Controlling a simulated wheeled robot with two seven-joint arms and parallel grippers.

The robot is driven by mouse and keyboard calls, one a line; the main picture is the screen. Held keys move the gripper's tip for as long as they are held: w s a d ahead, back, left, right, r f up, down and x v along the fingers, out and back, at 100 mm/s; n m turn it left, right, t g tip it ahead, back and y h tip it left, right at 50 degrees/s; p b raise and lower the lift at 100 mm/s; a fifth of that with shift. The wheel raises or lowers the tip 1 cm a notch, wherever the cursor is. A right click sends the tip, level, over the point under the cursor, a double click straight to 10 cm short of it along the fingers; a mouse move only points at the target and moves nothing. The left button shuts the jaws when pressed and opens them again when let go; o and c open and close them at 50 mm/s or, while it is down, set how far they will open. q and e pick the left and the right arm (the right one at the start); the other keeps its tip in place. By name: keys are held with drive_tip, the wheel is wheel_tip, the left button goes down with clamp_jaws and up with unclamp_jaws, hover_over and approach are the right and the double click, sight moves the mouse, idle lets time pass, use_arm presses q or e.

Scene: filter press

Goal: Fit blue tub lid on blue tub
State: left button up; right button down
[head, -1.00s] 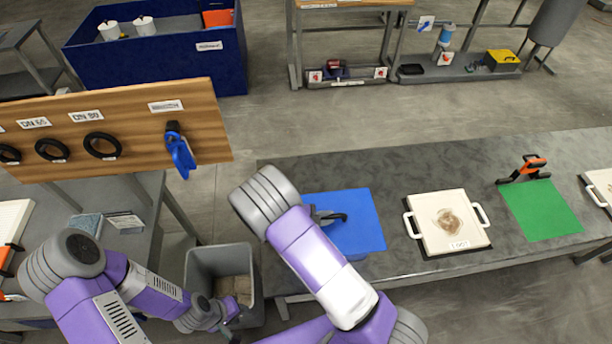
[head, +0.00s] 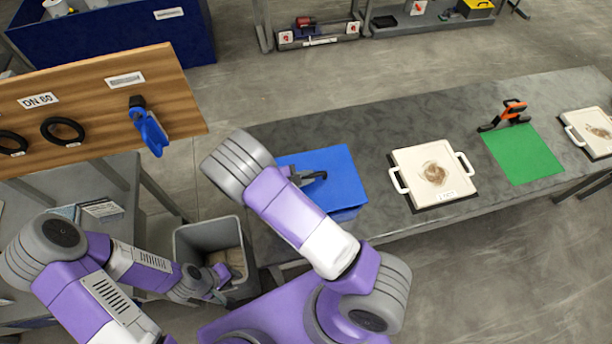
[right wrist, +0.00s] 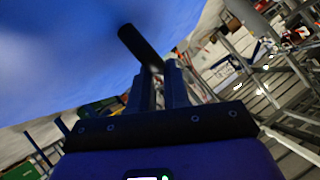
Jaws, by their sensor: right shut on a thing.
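The blue tub lid (head: 342,172) is a flat blue square with a dark handle, in the head view over the left part of the grey bench. My right gripper (head: 312,177) is shut on its handle. In the right wrist view the lid's blue surface (right wrist: 70,50) fills the upper left, and the dark handle (right wrist: 138,45) is between my right fingers (right wrist: 160,85). A darker blue strip under the lid's front edge (head: 346,214) seems to be the blue tub, mostly hidden. I cannot tell whether they touch. My left gripper (head: 218,278) is low by the grey bin; its jaws are unclear.
A white plate with handles (head: 432,174) lies right of the lid on the bench (head: 375,140). Further right are a green mat (head: 523,153) and an orange-black tool (head: 508,115). A wooden board (head: 90,95) with black rings and a blue tool stands left. A grey bin (head: 205,235) stands below.

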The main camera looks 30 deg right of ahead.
drive_tip(key=shift+f+b, duration=1.95)
drive_tip(key=shift+f, duration=0.35)
drive_tip(key=c, duration=1)
unclamp_jaws()
drive_tip(key=v, duration=0.7)
drive_tip(key=shift+a+r, duration=0.1)
drive_tip(key=shift+a, duration=0.2)
